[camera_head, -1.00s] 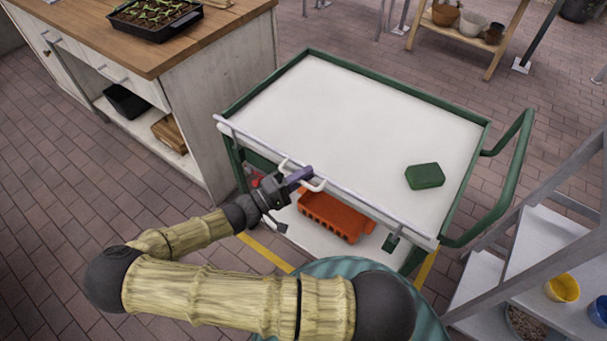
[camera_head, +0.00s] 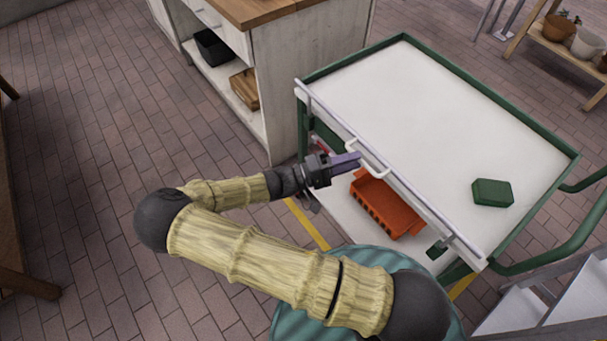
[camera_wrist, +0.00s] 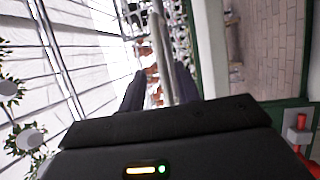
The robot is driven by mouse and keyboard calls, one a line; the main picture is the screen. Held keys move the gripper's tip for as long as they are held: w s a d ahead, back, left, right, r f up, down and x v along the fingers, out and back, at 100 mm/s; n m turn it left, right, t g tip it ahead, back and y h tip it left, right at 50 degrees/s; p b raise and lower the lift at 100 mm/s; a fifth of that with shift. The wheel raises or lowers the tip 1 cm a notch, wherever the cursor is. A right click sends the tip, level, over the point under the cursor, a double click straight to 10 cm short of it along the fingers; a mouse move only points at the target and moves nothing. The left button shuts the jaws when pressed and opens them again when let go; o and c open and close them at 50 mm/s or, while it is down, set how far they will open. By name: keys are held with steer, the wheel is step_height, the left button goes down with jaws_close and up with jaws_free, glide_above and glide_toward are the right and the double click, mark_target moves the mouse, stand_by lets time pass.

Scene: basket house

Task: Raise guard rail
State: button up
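The guard rail (camera_head: 424,208) is a pale bar along the near long edge of a green-framed cart (camera_head: 348,68) with a white top. It sits low, about level with the cart top. A white U-shaped handle (camera_head: 381,171) sticks out from the rail. My gripper (camera_head: 347,161) is at this handle, its purple-grey fingers overlapping it in the head view. In the wrist view, the fingers of my gripper (camera_wrist: 160,90) are apart, with a pale bar (camera_wrist: 158,50) running between them. I cannot tell whether they touch it.
A green box (camera_head: 492,192) lies on the cart top. An orange crate (camera_head: 385,207) is on the lower shelf. A wooden-topped cabinet (camera_head: 305,75) stands left behind the cart. Grey steps (camera_head: 560,300) are at the right. The brick floor at left is open.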

steer(key=v, duration=1.2)
steer(key=shift+a+b, duration=0.35)
steer(key=shift+b, duration=0.1)
steer(key=shift+d+f, duration=0.1)
